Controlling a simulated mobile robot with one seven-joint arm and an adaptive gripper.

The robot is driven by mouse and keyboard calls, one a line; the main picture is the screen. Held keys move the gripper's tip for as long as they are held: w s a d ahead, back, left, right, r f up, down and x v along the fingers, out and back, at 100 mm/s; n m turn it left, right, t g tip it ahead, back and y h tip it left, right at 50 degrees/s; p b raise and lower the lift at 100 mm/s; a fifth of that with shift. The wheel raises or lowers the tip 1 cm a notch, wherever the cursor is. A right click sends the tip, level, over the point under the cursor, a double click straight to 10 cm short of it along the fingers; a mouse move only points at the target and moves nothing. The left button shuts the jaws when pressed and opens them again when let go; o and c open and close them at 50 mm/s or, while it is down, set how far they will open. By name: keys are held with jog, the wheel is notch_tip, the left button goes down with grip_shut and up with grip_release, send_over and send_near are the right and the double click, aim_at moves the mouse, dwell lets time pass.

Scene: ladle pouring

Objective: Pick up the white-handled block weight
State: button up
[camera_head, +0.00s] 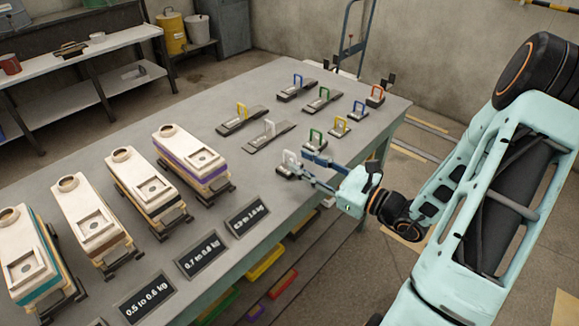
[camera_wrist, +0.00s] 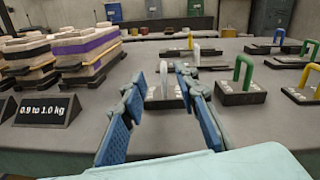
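The white-handled block weight (camera_head: 287,171) is a small dark block with an upright white loop handle, near the table's front edge in the head view. In the wrist view the weight (camera_wrist: 166,97) stands straight ahead. Its handle appears between my two blue fingertips. My gripper (camera_head: 304,165) is open and empty, low over the table just right of the weight in the head view. In the wrist view my gripper (camera_wrist: 160,77) has a clear gap between its fingers. I cannot tell whether the tips reach around the handle. A longer flat weight with a white handle (camera_head: 268,132) lies farther back.
Block weights with green (camera_head: 314,141), yellow (camera_head: 340,127) and orange (camera_head: 375,97) handles stand beyond. Flat weights with yellow (camera_head: 242,119), blue (camera_head: 297,90) and green (camera_head: 323,97) handles lie behind. Several layered stacks (camera_head: 193,158) and labelled signs (camera_head: 247,217) occupy the left.

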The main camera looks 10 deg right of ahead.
aim_at(290, 154)
jog(key=x, duration=0.5)
jog(key=shift+w+d+r+b, duration=0.1)
jog(key=shift+w+b, duration=0.1)
jog(key=shift+b, duration=0.1)
jog(key=shift+c, duration=0.3)
grip_shut()
